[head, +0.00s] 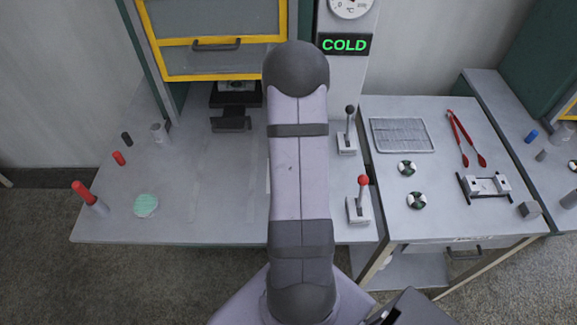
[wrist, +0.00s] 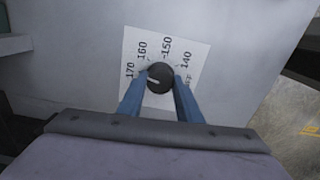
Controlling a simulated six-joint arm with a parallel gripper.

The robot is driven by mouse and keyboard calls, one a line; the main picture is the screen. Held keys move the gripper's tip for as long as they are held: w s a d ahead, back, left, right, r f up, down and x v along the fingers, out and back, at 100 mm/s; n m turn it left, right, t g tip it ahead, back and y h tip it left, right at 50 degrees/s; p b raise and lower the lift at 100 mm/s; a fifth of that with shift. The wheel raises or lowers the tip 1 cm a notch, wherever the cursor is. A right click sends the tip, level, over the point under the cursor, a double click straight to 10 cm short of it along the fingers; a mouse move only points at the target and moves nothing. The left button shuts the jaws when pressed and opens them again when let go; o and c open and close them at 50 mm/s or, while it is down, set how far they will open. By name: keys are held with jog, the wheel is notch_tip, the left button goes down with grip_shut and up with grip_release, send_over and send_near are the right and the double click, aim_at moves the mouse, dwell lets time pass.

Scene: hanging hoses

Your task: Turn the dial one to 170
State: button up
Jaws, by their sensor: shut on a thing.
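The dial is a round black knob (wrist: 160,77) on a white scale label (wrist: 150,42) in the wrist view. The label reads 170, 160, 150 and 140 from left to right. A short white mark on the knob points left, roughly toward the 170 side; its exact reading is too small to tell. My gripper (wrist: 161,83) has two blue fingers, one on each side of the knob, and is shut on it. In the head view my arm hides the gripper and the dial.
In the head view, two levers, one black-knobbed (head: 349,115) and one red-knobbed (head: 363,182), stand right of my arm. A green COLD sign (head: 344,45) sits below a gauge (head: 351,5). Red tongs (head: 459,135) and a wire rack (head: 402,134) lie on the right table.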

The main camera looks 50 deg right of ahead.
jog(key=shift+w+n, duration=0.1)
jog(key=shift+n, duration=1)
jog(key=shift+r, duration=0.1)
jog(key=o, duration=1)
jog(key=shift+o, duration=0.2)
jog(key=shift+r+b, duration=1.05)
jog(key=shift+r, duration=2.6)
